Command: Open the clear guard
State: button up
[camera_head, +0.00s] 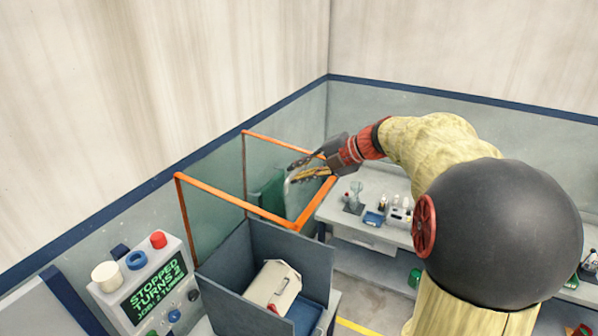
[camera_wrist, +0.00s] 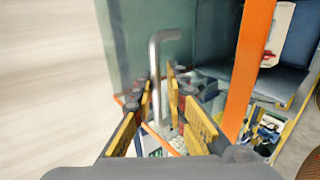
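The clear guard has orange edge bars (camera_head: 225,196) and see-through panels. In the head view it stands over a dark blue box at the centre left, and an orange bar (camera_wrist: 249,70) also shows in the wrist view. Its bent silver handle (camera_wrist: 156,62) rises between my fingers in the wrist view; a small part of it (camera_head: 288,186) shows in the head view. My gripper (camera_head: 302,170) is at the guard's right side. In the wrist view my gripper (camera_wrist: 162,82) has its fingers apart on either side of the handle, with no clear contact.
A control panel (camera_head: 152,285) reading "STOPPED" stands at the lower left. The dark blue box (camera_head: 235,262) holds a pale lidded object (camera_head: 273,287). A grey bench (camera_head: 337,212) with small bottles and trays is behind my gripper. Walls close off the left and back.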

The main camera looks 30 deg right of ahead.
jog(key=shift+v, duration=3.75)
